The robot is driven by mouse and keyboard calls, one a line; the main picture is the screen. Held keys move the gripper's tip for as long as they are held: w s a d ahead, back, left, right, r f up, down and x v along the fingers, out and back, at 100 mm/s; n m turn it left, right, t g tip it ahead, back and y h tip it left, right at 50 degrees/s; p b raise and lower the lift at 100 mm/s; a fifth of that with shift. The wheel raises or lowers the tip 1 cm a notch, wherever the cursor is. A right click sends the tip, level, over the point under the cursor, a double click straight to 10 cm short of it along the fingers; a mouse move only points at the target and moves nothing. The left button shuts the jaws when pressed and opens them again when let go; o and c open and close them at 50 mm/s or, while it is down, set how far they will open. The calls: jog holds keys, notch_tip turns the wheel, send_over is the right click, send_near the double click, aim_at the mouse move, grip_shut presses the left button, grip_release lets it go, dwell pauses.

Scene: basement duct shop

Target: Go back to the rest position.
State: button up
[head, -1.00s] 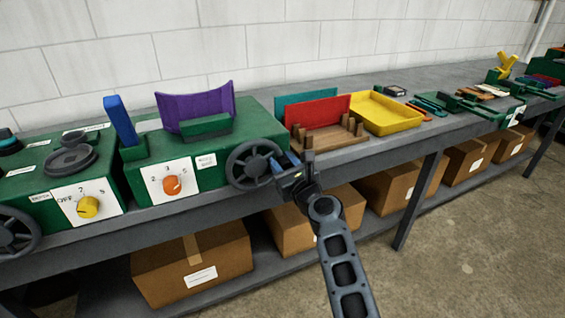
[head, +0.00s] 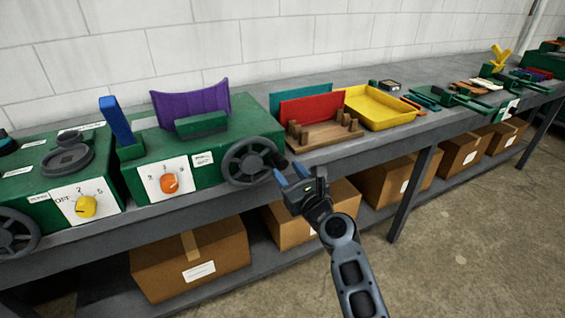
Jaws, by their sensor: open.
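My gripper (head: 291,177) is in front of the bench's front edge in the head view, just right of and a little below the grey handwheel (head: 250,162) of the green machine. Its blue-tipped fingers are apart and nothing is between them. It looks clear of the wheel, though the exact gap is hard to judge. My arm reaches up from the bottom right of the picture.
The green machine (head: 226,164) carries an orange knob (head: 169,183), a blue lever (head: 116,120) and a purple curved sheet (head: 190,105). Right of it are a wooden rack (head: 325,134) with red and teal sheets and a yellow tray (head: 378,107). Cardboard boxes (head: 190,262) fill the lower shelf. The floor at right is clear.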

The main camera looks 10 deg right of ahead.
jog(key=shift+v, duration=0.9)
jog(key=s+d+f+n+h, duration=0.1)
jog(key=s+d+f+n, duration=0.2)
jog(key=s+d+n, duration=0.35)
jog(key=s+d+f+n+g+h, duration=0.1)
jog(key=s+d+f+n+h, duration=0.15)
jog(key=s, duration=0.75)
jog(key=s+d+f+n, duration=0.4)
jog(key=s+d+n, duration=0.1)
jog(key=s, duration=0.4)
jog(key=s+r+n+g+h, duration=0.1)
jog(key=s+r+n, duration=0.1)
jog(key=s+n, duration=0.5)
jog(key=s+r+n, duration=0.2)
jog(key=s+n, duration=0.1)
jog(key=s, duration=0.8)
jog(key=s+a+r+n, duration=0.4)
jog(key=s+r+n, duration=0.3)
jog(key=s+r, duration=0.2)
jog(key=shift+s+a+g, duration=0.25)
jog(key=shift+s+g, duration=0.05)
jog(key=shift+s, duration=0.6)
jog(key=shift+r+h, duration=0.1)
jog(key=shift+h, duration=0.15)
